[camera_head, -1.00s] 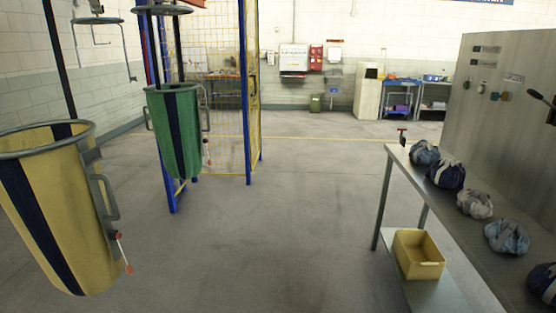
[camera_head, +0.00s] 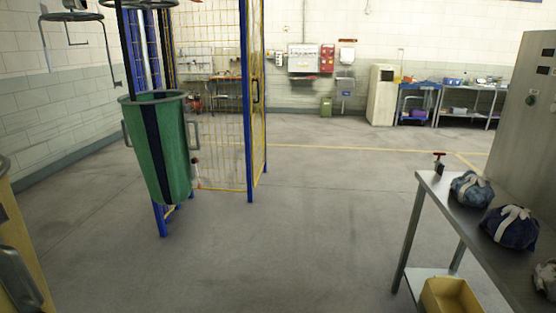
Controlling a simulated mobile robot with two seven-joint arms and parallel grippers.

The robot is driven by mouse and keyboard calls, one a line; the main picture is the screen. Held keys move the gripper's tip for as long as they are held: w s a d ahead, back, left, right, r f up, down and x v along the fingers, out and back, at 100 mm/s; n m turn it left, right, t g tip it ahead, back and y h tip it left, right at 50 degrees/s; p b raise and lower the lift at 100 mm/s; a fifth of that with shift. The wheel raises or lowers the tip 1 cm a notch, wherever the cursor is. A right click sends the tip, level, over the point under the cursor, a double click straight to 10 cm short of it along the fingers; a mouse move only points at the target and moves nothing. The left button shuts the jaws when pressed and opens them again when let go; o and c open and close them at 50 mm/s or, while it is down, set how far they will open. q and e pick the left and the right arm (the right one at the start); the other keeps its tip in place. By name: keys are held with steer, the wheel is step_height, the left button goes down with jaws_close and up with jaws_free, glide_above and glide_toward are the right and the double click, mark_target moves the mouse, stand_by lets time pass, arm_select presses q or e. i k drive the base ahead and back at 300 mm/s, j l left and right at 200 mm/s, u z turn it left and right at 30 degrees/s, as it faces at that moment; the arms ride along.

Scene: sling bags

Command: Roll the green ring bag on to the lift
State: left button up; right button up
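The green ring bag (camera_head: 172,158) hangs in the left part of the view, clear of the floor. It has a dark vertical stripe, a round rim and a handle on each side. A small red-tipped pull hangs at its right side. Blue posts (camera_head: 160,215) with a yellow mesh cage (camera_head: 218,110) stand directly behind it; this looks like the lift frame, though I cannot tell for sure. Neither of my grippers shows in this view.
A yellow bag (camera_head: 18,255) is cut off at the left edge. An empty hanging ring frame (camera_head: 75,42) is at upper left. A steel table (camera_head: 470,235) with bundles (camera_head: 510,228) and a yellow bin (camera_head: 450,296) stands at right. The middle floor is open.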

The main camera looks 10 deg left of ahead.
mark_target(158, 122)
steer(key=i+l+u, duration=0.1)
steer(key=i+u, duration=0.2)
steer(key=i, duration=0.95)
steer(key=i+u, duration=0.2)
steer(key=i, duration=0.4)
steer(key=i+l+u, duration=0.1)
steer(key=i+u, duration=0.15)
steer(key=i, duration=0.4)
